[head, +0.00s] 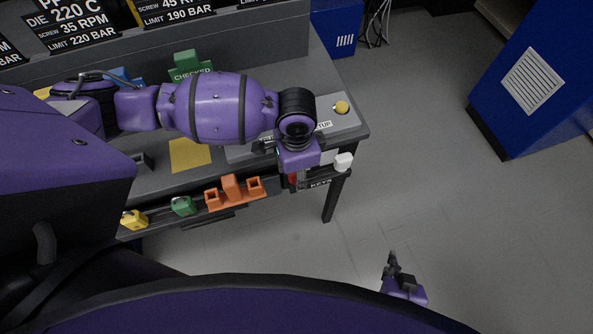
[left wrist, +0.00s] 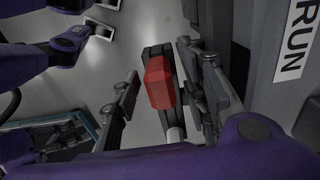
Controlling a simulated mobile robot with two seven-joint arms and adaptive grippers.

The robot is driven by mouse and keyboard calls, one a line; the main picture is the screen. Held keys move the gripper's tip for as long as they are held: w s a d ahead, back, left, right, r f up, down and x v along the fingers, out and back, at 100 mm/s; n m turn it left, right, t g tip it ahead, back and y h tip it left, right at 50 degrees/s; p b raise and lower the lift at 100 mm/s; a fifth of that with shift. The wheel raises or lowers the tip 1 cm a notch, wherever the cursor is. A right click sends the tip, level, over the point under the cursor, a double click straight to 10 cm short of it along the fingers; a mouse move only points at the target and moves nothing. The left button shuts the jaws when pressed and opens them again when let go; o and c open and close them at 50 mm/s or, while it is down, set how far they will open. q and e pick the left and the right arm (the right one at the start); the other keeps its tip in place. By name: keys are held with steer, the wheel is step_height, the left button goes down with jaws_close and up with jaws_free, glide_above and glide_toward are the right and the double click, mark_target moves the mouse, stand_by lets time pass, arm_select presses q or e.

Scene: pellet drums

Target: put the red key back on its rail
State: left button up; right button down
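The red key (head: 292,181) shows as a small red patch below my left gripper, by the rail marked KEYS (head: 320,183) at the desk's front right corner. In the left wrist view the red key (left wrist: 160,82) is a red block against a dark bar, between the fingers of my left gripper (left wrist: 160,92). The fingers are apart, with gaps beside the key. I cannot tell whether the key is seated on the rail. My right gripper (head: 398,275) is low over the floor, away from the desk; its fingers are too small to read.
A white block (head: 343,162) is at the rail's right end. A yellow button (head: 341,107) is on the desk top. Orange holders (head: 232,190), a green padlock (head: 183,206) and a yellow padlock (head: 134,220) line the front edge. The floor at right is clear up to a blue cabinet (head: 535,80).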

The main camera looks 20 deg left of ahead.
arm_select(q)
step_height(320, 180, up, 12)
stand_by(0.6)
steer(key=shift+w, duration=0.1)
